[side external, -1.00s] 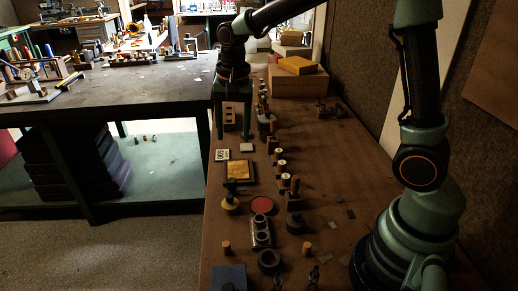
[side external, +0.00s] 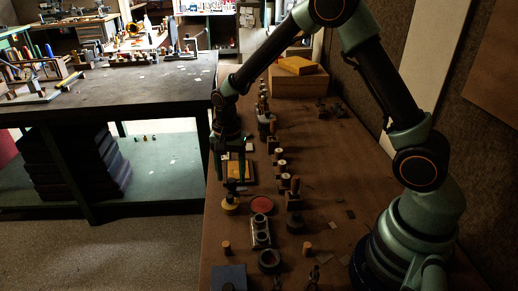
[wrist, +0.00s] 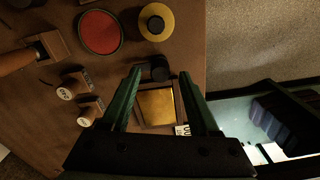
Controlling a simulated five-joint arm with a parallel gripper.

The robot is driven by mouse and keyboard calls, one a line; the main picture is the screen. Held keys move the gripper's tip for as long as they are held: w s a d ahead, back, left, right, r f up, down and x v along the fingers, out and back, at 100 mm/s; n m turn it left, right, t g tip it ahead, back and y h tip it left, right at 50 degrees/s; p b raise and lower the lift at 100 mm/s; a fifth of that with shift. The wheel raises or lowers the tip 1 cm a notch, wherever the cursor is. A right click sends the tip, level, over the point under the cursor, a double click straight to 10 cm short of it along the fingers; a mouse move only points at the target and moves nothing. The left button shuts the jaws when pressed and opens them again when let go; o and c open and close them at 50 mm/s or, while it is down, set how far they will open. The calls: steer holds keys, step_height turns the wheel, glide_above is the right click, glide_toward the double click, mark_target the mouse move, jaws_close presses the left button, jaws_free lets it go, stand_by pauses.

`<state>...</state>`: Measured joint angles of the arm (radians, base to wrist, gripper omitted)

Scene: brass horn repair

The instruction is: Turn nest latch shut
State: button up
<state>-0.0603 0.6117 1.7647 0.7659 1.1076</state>
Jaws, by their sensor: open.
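The nest (wrist: 157,103) is a square frame with a yellow panel in it, flat on the brown bench. A dark latch (wrist: 155,69) sits at its edge by the yellow-based round piece. My gripper (wrist: 161,73) is open; its two green fingers reach down on either side of the nest, with the latch between the fingertips in the wrist view. I cannot tell whether they touch it. In the side external view my gripper (side external: 232,180) is low over the nest (side external: 239,168), and its fingers partly hide the nest and latch. The latch's exact turn is unclear.
A yellow round piece with a dark knob (wrist: 156,22) and a red disc (wrist: 101,31) lie close by the latch. Wood-handled stamps (wrist: 74,86) stand in a row beside the nest. The bench edge is close on the other side. A wooden box (side external: 299,83) stands farther back.

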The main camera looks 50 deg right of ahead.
steer(key=shift+f, duration=0.7)
jaws_close()
